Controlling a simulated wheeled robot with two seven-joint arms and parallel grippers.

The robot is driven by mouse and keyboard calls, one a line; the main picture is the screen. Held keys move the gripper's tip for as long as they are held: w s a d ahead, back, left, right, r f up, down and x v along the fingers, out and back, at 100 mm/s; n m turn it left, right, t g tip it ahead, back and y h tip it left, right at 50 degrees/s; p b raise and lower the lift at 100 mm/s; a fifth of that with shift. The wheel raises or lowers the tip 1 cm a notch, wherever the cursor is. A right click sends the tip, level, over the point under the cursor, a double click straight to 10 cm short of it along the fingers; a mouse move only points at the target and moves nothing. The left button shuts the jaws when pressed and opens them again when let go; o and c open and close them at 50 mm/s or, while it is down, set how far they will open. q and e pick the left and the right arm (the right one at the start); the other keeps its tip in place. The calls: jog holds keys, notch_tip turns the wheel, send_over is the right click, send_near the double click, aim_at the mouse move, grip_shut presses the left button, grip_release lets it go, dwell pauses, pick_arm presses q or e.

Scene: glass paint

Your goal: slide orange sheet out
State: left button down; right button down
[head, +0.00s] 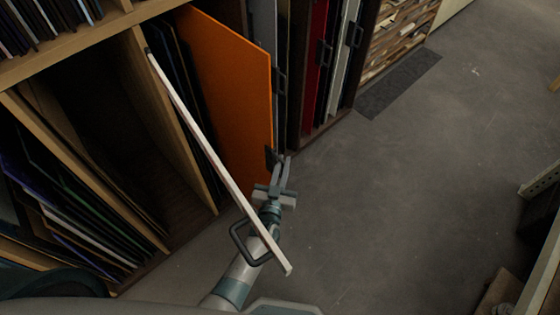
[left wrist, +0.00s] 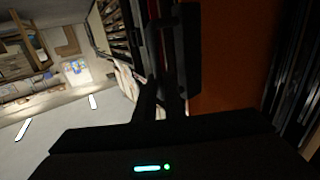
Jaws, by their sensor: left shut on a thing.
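The orange sheet (head: 222,85) stands upright in a slot of the wooden rack, its near edge facing the aisle. My left gripper (head: 277,165) is at the lower part of that edge, shut on the sheet's dark handle (head: 271,157). In the left wrist view the orange sheet (left wrist: 235,60) fills the area right of the fingers (left wrist: 172,100), which close around a dark handle piece. A pale sheet (head: 215,160) with a black handle sticks out of the rack in front of my left arm and hides part of it. My right gripper is not in view.
Dark sheets stand on both sides of the orange one. A red sheet (head: 315,70) and pale sheets with handles stand farther right. The wooden rack (head: 90,40) holds more sheets at left. A dark mat (head: 398,83) lies on the floor. The grey floor (head: 400,190) right of my left gripper is clear.

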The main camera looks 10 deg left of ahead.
pick_arm(q)
jog(key=c, duration=2.1)
grip_release()
jog(key=shift+s, duration=0.1)
